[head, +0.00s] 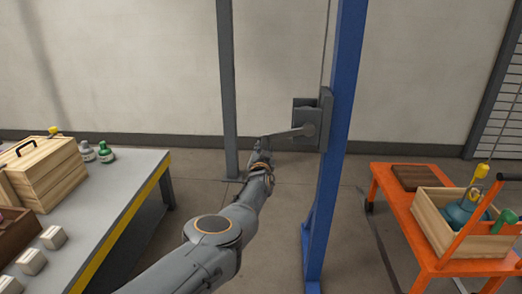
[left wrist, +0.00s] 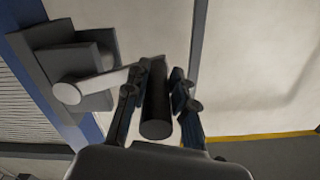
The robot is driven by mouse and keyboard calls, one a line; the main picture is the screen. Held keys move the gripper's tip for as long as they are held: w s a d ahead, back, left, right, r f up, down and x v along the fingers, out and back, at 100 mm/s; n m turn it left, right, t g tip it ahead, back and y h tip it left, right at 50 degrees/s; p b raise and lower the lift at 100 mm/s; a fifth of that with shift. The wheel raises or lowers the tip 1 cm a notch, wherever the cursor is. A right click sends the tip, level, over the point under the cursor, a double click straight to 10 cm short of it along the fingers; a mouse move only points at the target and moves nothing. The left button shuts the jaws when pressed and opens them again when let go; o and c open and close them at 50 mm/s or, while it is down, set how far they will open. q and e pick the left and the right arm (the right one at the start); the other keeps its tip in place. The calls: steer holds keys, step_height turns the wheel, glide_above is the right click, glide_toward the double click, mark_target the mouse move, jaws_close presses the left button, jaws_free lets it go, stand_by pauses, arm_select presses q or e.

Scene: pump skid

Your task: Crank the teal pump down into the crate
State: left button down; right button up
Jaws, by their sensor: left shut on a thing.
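The teal pump (head: 460,217) hangs or sits within the open wooden crate (head: 465,243) at the right; its lower part is hidden by the crate wall. A yellow hook block (head: 482,172) is above it. The grey winch (head: 306,110) is on the blue post, and its crank arm (head: 290,133) points left. My left gripper (head: 261,152) is at the crank's outer end. In the left wrist view, my left gripper (left wrist: 160,100) is shut on the dark crank handle (left wrist: 156,115), with fingers on both sides. My right gripper is out of view.
The blue post (head: 336,150) stands beside the crank, with a thin grey post (head: 226,90) behind. An orange cart (head: 385,190) bears the crate and a brown board (head: 415,177). A grey bench (head: 125,185) at left holds boxes and bottles. Floor between is clear.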

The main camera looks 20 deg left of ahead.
arm_select(q)
steer(key=shift+w+d+r, duration=0.1)
steer(key=shift+d+r, duration=0.1)
steer(key=shift+d, duration=0.3)
steer(key=c, duration=1.1)
jaws_free()
steer(key=shift+c, duration=0.2)
steer(key=shift+o, duration=0.3)
steer(key=shift+w+d, duration=0.15)
steer(key=shift+d, duration=0.05)
steer(key=shift+a+r, duration=0.15)
steer(key=shift+a, duration=0.1)
steer(key=r, duration=0.5)
steer(key=shift+a+r, duration=0.2)
steer(key=shift+r, duration=0.2)
steer(key=shift+d+r, duration=0.2)
steer(key=shift+r, duration=1.6)
